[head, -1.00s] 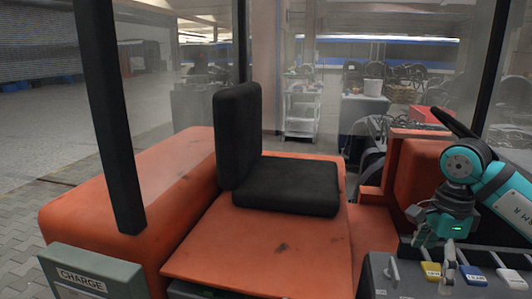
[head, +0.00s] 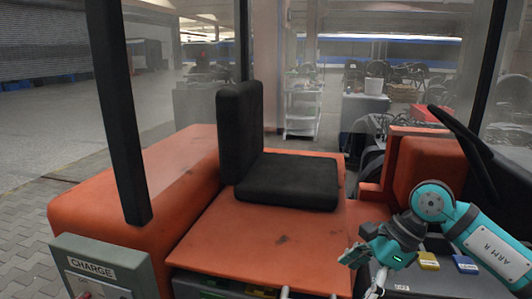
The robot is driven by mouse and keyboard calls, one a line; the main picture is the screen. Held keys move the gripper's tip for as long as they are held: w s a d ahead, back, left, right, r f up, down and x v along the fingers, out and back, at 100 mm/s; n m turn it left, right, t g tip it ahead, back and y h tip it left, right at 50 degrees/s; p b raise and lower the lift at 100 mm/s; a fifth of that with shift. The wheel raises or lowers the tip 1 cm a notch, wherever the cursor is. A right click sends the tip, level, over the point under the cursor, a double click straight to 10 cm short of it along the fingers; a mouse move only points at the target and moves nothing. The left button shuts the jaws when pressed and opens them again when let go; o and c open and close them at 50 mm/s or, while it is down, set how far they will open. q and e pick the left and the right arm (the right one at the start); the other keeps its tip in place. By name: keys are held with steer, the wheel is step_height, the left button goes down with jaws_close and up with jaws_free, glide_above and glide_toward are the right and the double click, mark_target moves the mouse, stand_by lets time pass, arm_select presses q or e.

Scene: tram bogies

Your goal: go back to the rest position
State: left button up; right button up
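My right gripper (head: 354,257) is at the lower right of the head view, at the end of the teal arm marked ARM R. It hangs over the left end of the dark grey control console (head: 410,284), pointing left and down. I see nothing held in it, but its fingers are small and partly overlap, so I cannot tell how far apart they are. My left gripper is not in view.
An orange vehicle body with a black seat (head: 287,181) fills the middle. Yellow (head: 428,261) and blue-white (head: 465,264) tabs sit on the console. A grey CHARGE box (head: 92,268) stands at the lower left. Dark posts rise left and centre; a black bar slants at right.

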steer(key=s+a+y, duration=0.2)
steer(key=a+y, duration=0.3)
steer(key=a, duration=0.5)
steer(key=a+r+m+t+y, duration=0.6)
steer(key=r+m+t+y, duration=0.35)
steer(key=m, duration=0.45)
steer(key=w+d+f+m+t+h, duration=0.2)
steer(key=d+f+m+t+h, duration=0.25)
steer(key=d+m+h, duration=0.6)
steer(key=w+d+f+m+t+h, duration=0.3)
steer(key=f+m+h, duration=0.35)
steer(key=m, duration=0.95)
steer(key=s+d+f+m+g+h, duration=0.35)
steer(key=s+f+m, duration=0.2)
steer(key=f, duration=0.45)
steer(key=s+d+f+m+g, duration=0.1)
steer(key=s+f+m+g, duration=0.1)
steer(key=s+f+g, duration=0.65)
steer(key=s+d+f+m+g, duration=0.1)
steer(key=s+f+m+g, duration=0.3)
steer(key=s, duration=0.9)
step_height(320, 180, down, 27)
steer(key=s+n, duration=0.1)
steer(key=n, duration=0.1)
steer(key=s+d+f, duration=0.3)
steer(key=s+f, duration=1.4)
